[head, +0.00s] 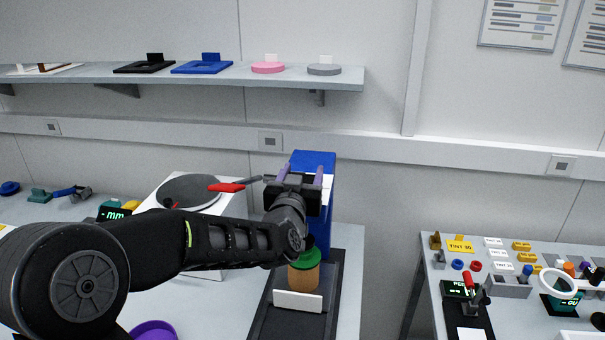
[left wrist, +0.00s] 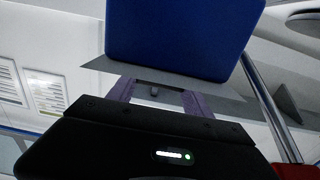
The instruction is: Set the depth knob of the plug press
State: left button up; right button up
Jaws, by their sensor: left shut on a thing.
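The plug press stands on the left table, with a blue body (head: 318,165) on a dark base (head: 262,322). A tan cylinder with a green top (head: 304,278) and a white plate (head: 298,301) are on the base. My left gripper (head: 300,176) is up at the blue body, its purple fingers around something there. In the left wrist view, the blue body (left wrist: 183,38) fills the top and the fingers (left wrist: 157,92) reach to it with a small grey part between them, apparently the depth knob. The knob's face and setting are hidden. My right gripper is not in view.
A red-handled lever (head: 227,187) sticks out left of the press. A white device with a round grey top (head: 188,192) stands left behind my arm. A purple bowl (head: 153,331) is at the front. The right table (head: 420,290) holds many small parts. A wall shelf (head: 200,76) runs above.

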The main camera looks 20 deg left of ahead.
pick_arm(q)
jog(key=shift+d+n+y, duration=0.1)
jog(key=shift+n+y, duration=0.3)
jog(key=shift+y, duration=0.2)
jog(key=n+g+y, duration=0.2)
jog(key=n+y, duration=0.1)
jog(key=y, duration=0.1)
jog(key=shift+w, duration=0.1)
jog(key=n+g+y, duration=0.3)
jog(key=g+y, duration=0.1)
jog(key=shift+d+n+y, duration=0.1)
jog(key=shift+n+y, duration=0.2)
jog(key=shift+n, duration=0.1)
jog(key=n+g+y, duration=0.3)
jog(key=g, duration=0.2)
jog(key=shift+n, duration=0.3)
jog(key=shift+r+n+g+y, duration=0.1)
jog(key=shift+n+g+y, duration=0.1)
jog(key=shift+n+g, duration=0.75)
jog(key=shift+n+g+y, duration=0.2)
jog(key=shift+n+g, duration=0.25)
jog(key=shift+g, duration=0.9)
jog(key=o, duration=1.4)
jog(key=shift+a, duration=0.2)
jog(key=shift+c, duration=0.2)
jog(key=shift+d, duration=0.15)
